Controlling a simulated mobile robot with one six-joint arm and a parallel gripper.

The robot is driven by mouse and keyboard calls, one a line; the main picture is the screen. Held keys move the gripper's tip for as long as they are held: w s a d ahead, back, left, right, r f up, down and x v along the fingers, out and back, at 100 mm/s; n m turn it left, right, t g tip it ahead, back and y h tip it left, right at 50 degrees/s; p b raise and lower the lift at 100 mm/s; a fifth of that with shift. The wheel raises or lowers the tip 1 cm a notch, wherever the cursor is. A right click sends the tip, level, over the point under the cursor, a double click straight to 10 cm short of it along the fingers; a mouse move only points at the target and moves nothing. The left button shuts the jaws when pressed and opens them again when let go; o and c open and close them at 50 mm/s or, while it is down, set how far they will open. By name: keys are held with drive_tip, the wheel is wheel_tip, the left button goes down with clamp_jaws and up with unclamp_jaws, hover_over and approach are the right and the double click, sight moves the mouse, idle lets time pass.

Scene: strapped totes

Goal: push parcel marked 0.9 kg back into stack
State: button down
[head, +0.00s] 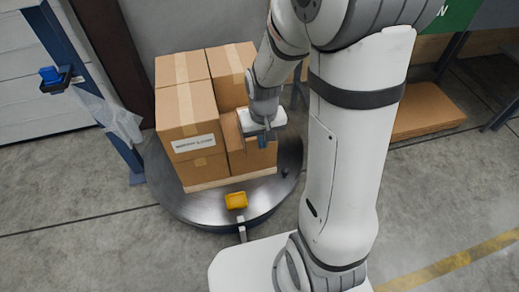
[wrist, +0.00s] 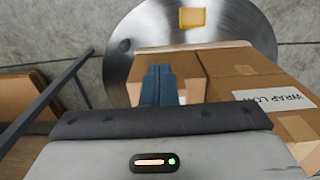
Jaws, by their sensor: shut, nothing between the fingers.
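Cardboard parcels stand stacked on a round metal turntable (head: 165,190). The front right parcel (head: 240,160) has its top below the neighbouring boxes. I cannot read a 0.9 kg mark on any parcel. My gripper (head: 264,141) points down at this front right parcel and covers part of it. In the wrist view the blue fingers (wrist: 158,84) are together, with nothing between them, in front of the same parcel (wrist: 192,88). I cannot tell whether they touch it. A taller front left parcel (head: 188,115) bears a white label, seen in the wrist view as "WRAP LOW" (wrist: 282,101).
A yellow block (head: 236,200) sits at the turntable's front edge. A blue post (head: 78,80) with hanging clear film (head: 110,115) stands at left. Flat cardboard (head: 428,108) lies at right. The concrete floor in front at left is clear.

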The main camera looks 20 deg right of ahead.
sight(250, 145)
wheel_tip(250, 145, down, 12)
drive_tip(key=b, duration=0.5)
drive_tip(key=shift+w+r, duration=0.25)
drive_tip(key=shift+w, duration=0.8)
drive_tip(key=shift+w+r, duration=0.25)
drive_tip(key=shift+w, duration=0.8)
